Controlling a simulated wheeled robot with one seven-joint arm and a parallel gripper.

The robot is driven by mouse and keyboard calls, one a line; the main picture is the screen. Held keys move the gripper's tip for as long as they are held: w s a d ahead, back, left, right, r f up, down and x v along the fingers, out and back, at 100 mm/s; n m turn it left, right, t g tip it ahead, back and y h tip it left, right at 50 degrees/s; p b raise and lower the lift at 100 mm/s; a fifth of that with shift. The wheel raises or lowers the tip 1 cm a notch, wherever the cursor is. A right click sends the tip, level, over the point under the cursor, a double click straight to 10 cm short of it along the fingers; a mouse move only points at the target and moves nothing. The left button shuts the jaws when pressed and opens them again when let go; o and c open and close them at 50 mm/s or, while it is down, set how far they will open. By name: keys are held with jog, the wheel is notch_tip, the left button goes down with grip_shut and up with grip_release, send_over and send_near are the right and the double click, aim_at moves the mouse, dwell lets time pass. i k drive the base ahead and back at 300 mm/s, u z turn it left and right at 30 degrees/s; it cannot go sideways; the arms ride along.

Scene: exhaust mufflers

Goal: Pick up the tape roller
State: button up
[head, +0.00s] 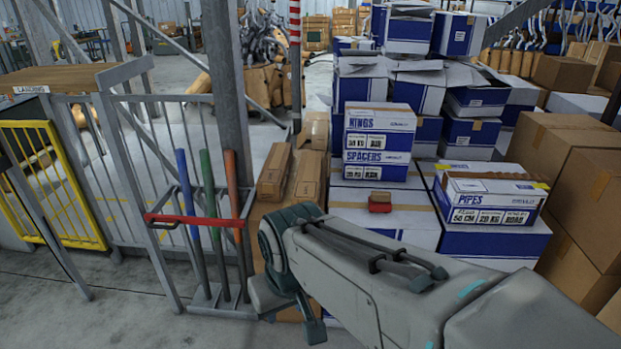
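A small red object with a brownish top (380,202), which looks like the tape roller, sits on top of a white and blue box (345,200) in the middle of the view. It is beside the stacked boxes marked RINGS and SPACERS (378,142), in front of them and to the right of their middle. My arm crosses the lower right of the head view, in front of the boxes and below the red object.
A box marked PIPES (488,200) stands to the right of the red object. Brown cartons (580,190) are stacked at the far right. A rack of long-handled tools (210,225) and a yellow gate (55,185) are on the left. Bare floor (110,310) shows at lower left.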

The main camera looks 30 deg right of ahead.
aim_at(378, 201)
jog(key=z, duration=0.3)
jog(key=i, duration=1)
jog(key=z, duration=1.45)
jog(key=i, duration=0.5)
jog(key=z, duration=0.45)
